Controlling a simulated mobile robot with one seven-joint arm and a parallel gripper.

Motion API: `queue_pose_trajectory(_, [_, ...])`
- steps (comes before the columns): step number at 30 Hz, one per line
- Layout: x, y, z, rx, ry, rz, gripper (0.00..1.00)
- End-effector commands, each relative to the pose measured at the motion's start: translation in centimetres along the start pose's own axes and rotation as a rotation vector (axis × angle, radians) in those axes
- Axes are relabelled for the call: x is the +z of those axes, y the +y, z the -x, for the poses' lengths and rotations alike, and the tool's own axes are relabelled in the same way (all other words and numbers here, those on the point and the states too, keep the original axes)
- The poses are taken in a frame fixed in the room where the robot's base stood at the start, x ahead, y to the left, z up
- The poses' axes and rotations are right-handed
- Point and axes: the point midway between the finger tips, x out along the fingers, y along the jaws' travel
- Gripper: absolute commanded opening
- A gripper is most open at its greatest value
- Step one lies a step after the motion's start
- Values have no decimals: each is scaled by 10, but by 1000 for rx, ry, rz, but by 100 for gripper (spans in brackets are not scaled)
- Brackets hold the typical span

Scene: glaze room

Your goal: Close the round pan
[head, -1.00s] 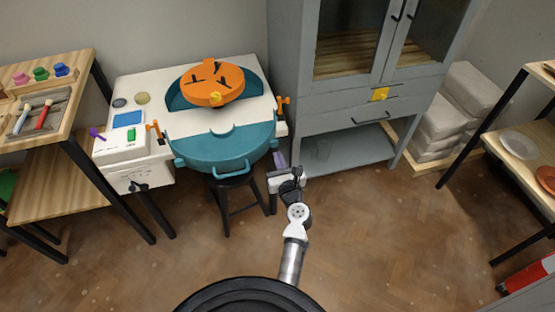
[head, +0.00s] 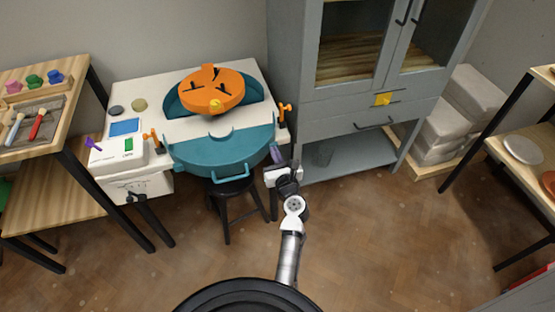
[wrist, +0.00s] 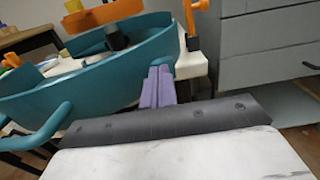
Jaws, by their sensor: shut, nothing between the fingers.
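The round pan is teal and in two parts on the white pottery wheel table. Its back part (head: 256,91) sits behind the orange wheel head (head: 210,91). Its front half (head: 222,155), with a bar handle (head: 231,177), lies at the table's front, apart from the back part, so the pan stands open. My gripper (head: 276,153) is at the right end of the front half. In the wrist view my gripper's purple fingers (wrist: 158,84) are together and empty beside the teal wall (wrist: 100,80). I cannot tell whether they touch it.
Orange clamps stand left (head: 154,141) and right (head: 285,114) of the front half. A black stool (head: 233,197) is under the table. A grey cabinet (head: 350,125) is close on the right. The wooden floor in front is open.

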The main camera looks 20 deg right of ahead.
Motion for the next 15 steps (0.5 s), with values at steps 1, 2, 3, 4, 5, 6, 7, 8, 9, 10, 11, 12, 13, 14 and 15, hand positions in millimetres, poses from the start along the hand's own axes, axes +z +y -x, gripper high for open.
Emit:
queue_pose_trajectory(1, [2,1,-14,4,-3,2,0])
queue_pose_trajectory(2, [2,2,-21,5,-2,1,0])
queue_pose_trajectory(3, [2,1,-31,4,-2,2,0])
queue_pose_trajectory(4, [2,2,-39,5,-3,2,0])
queue_pose_trajectory(5, [1,2,-47,5,-2,2,0])
queue_pose_trajectory(6, [1,2,-57,4,-2,2,0])
queue_pose_trajectory(7, [1,2,-65,5,-3,2,0])
queue_pose_trajectory(8, [1,2,-72,5,-3,2,0])
queue_pose_trajectory(9, [0,2,-81,4,-3,2,0])
queue_pose_trajectory(10, [0,1,-88,3,-3,2,0])
queue_pose_trajectory(11, [0,1,-94,3,-2,1,0])
queue_pose_trajectory(12, [0,1,-102,4,-2,1,0])
queue_pose_trajectory(13, [0,2,-107,4,-2,1,0])
queue_pose_trajectory(14, [0,1,-112,3,-2,1,0])
queue_pose_trajectory(15, [-1,1,-118,2,-2,1,0])
